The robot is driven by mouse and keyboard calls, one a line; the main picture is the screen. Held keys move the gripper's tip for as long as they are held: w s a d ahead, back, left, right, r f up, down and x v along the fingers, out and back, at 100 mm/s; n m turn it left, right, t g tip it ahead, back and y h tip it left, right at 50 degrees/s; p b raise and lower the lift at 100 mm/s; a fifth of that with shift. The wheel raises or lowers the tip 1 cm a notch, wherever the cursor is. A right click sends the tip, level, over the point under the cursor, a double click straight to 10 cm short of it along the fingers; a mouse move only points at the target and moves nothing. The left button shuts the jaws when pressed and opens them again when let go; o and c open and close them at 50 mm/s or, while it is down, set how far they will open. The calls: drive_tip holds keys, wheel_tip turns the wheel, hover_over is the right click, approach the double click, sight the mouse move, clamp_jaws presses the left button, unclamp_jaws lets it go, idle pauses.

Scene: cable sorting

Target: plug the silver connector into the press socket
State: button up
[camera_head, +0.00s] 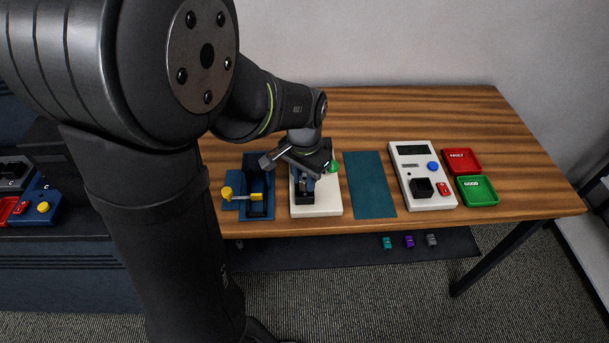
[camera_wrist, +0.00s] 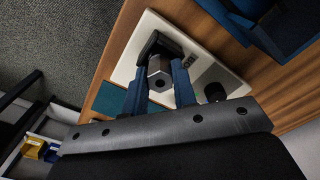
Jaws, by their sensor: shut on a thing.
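My gripper (camera_head: 306,178) is over the white press base (camera_head: 325,209), pointing down. In the wrist view, my gripper's two blue fingers (camera_wrist: 161,80) are shut on the silver connector (camera_wrist: 159,66), which has a faceted grey body. The black press socket (camera_wrist: 155,43) on the white base is just beyond the connector in that view and partly hidden by it. The connector appears at or just above the socket; I cannot tell whether it is seated. In the head view my gripper hides the connector and part of the socket (camera_head: 304,197).
A blue fixture with a yellow handle (camera_head: 241,195) stands close left of the press. A green button (camera_head: 333,167) is beside my gripper. To the right are a teal mat (camera_head: 370,185), a white tester (camera_head: 424,175), and red (camera_head: 462,161) and green (camera_head: 477,190) trays.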

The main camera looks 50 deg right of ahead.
drive_tip(key=shift+f, duration=0.55)
drive_tip(key=o, duration=1.5)
drive_tip(key=shift+o, duration=0.2)
drive_tip(key=shift+r, duration=3.55)
drive_tip(key=shift+f, duration=3.55)
drive_tip(key=shift+r, duration=0.1)
